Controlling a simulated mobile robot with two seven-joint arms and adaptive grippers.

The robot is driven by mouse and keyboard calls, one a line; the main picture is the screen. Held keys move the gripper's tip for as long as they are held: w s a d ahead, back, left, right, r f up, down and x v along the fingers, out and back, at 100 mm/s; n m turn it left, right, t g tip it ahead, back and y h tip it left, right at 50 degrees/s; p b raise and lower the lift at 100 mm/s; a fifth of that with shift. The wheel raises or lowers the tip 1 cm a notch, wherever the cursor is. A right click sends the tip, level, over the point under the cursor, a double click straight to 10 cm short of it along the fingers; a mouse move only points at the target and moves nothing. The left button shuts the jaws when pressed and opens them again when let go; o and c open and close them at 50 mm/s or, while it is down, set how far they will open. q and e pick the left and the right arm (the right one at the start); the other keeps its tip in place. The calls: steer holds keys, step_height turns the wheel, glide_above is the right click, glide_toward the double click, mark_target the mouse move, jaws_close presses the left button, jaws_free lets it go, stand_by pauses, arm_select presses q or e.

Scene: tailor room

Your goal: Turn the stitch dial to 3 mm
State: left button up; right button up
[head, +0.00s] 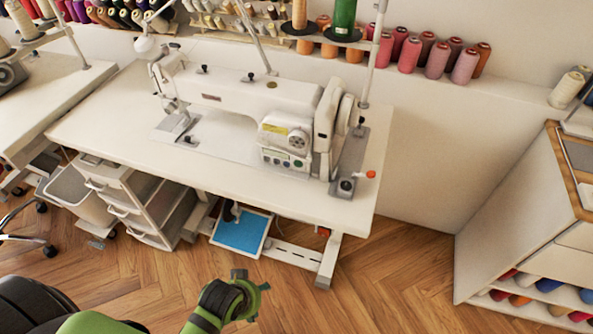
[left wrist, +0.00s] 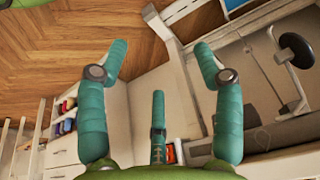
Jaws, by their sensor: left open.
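The white sewing machine (head: 235,95) stands on a white table (head: 95,115). The stitch dial (head: 297,140) is a round pale knob on the front of the machine's right end, above a small panel with coloured buttons. Its setting is too small to read. My left gripper (head: 243,296) is low in front of the table, over the wood floor, well apart from the dial. In the left wrist view its teal fingers (left wrist: 160,62) are spread open with nothing between them. The dial cannot be made out in that view. My right gripper is not in view.
Thread spools (head: 440,58) line the wall shelf behind the machine. A drawer unit (head: 135,195) and a blue-topped pedal (head: 240,231) are under the table. A white cabinet (head: 530,220) stands at the right. The floor between table and cabinet is clear.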

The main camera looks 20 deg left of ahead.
arm_select(q)
steer(key=w+d+r+n+t, duration=0.25)
steer(key=w+r+t, duration=0.55)
steer(key=w+r, duration=0.75)
steer(key=n+t, duration=0.2)
steer(key=t, duration=0.4)
glide_toward(297, 143)
steer(key=w, duration=0.8)
steer(key=shift+w, duration=0.3)
steer(key=c, duration=1.1)
